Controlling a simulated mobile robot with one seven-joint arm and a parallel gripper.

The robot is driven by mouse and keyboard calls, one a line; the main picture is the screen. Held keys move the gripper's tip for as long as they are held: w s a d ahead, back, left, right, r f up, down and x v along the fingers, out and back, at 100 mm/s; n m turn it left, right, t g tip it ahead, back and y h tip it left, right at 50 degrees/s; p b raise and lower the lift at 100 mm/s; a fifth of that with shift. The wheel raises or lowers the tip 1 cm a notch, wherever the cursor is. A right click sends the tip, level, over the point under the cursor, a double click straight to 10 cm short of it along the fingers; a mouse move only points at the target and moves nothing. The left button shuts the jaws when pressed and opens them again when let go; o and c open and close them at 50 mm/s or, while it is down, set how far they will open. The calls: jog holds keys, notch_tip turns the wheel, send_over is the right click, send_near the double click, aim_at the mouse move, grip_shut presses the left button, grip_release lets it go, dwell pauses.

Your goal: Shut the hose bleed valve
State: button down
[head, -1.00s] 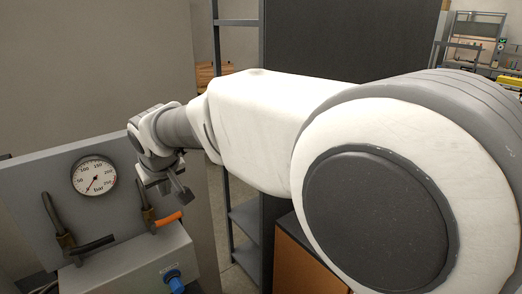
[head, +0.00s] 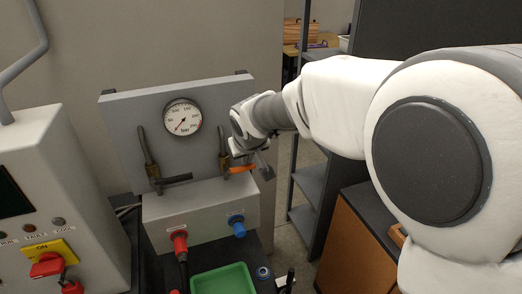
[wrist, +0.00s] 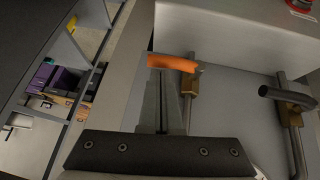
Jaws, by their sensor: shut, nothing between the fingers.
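Two valves stand on a grey panel (head: 110,120) under a round gauge. The right valve has an orange lever (head: 240,169), pointing sideways to the right. The left valve has a black lever (head: 176,179), also pointing right. No readable label shows which is the hose bleed valve. My gripper (head: 264,170) is at the right end of the orange lever. In the wrist view my gripper (wrist: 166,80) is shut and empty, with its fingertips just below the orange lever (wrist: 172,62). I cannot tell whether they touch it. The black lever (wrist: 285,96) is farther right there.
The pressure gauge (head: 182,117) reads near zero. A red connector (head: 179,241) and a blue connector (head: 237,225) are on the box front. A green tray (head: 222,281) lies below. A control cabinet (head: 60,190) is at left, a dark shelf (head: 311,185) at right.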

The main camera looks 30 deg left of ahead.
aim_at(250, 166)
jog(key=f+b, duration=0.1)
jog(key=b, duration=0.1)
jog(key=shift+w+d+f+b, duration=0.1)
jog(key=shift+d+f+b, duration=0.1)
jog(key=shift+f+b, duration=0.15)
jog(key=shift+d, duration=0.15)
jog(key=shift+d+f, duration=0.1)
jog(key=r+p, duration=0.1)
jog(key=r, duration=0.2)
jog(key=r+p, duration=0.1)
jog(key=r, duration=0.1)
jog(key=shift+w+a+r+p, duration=0.15)
jog(key=shift+w+a+p, duration=0.2)
jog(key=shift+a, duration=0.05)
jog(key=b+v, duration=0.2)
jog(key=v, duration=0.7)
jog(key=shift+d+r, duration=0.3)
jog(key=shift+d, duration=0.05)
jog(key=shift+w, duration=0.1)
